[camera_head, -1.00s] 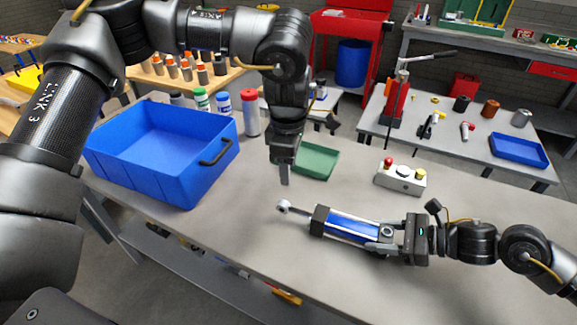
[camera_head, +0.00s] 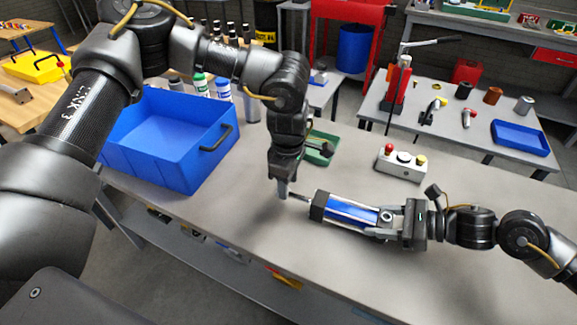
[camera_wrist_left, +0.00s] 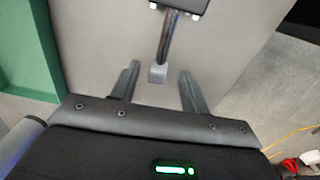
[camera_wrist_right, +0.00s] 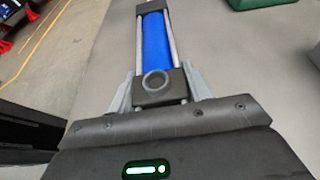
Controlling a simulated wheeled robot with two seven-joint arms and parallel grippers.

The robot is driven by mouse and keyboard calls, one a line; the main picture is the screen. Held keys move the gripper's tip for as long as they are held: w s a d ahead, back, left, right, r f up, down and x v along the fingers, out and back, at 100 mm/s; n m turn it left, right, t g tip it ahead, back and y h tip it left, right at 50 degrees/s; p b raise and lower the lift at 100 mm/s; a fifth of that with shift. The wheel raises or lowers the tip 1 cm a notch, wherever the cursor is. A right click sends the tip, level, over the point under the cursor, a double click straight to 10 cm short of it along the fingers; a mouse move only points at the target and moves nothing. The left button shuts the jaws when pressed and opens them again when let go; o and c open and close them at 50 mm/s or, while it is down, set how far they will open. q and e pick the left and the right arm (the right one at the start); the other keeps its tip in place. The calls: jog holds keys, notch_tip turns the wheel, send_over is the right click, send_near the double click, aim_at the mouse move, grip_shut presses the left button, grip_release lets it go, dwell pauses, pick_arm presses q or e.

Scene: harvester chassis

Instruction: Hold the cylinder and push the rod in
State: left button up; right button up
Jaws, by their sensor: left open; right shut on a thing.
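The blue cylinder (camera_head: 351,211) with black end caps lies on the grey workbench. My right gripper (camera_head: 392,214) is shut on its right end cap; the right wrist view shows the cylinder (camera_wrist_right: 155,45) and the jaws (camera_wrist_right: 158,88) on either side of the cap. The silver rod (camera_head: 300,196) sticks out of the left end. My left gripper (camera_head: 283,190) points down at the rod's free end. In the left wrist view the rod (camera_wrist_left: 166,40) ends between the open jaws (camera_wrist_left: 157,85), with gaps on both sides. In the head view the rod's tip is hidden by the left gripper.
A blue bin (camera_head: 150,155) stands at the left of the bench. A green tray (camera_head: 318,147) lies behind my left gripper, and a button box (camera_head: 401,163) behind the cylinder. The bench front is clear. A second table with tools and a blue tray (camera_head: 520,138) stands behind.

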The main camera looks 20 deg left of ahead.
pick_arm(q)
jog(key=shift+f, duration=1.25)
jog(key=shift+c, duration=0.3)
grip_shut()
pick_arm(e)
jog(key=shift+s, duration=0.1)
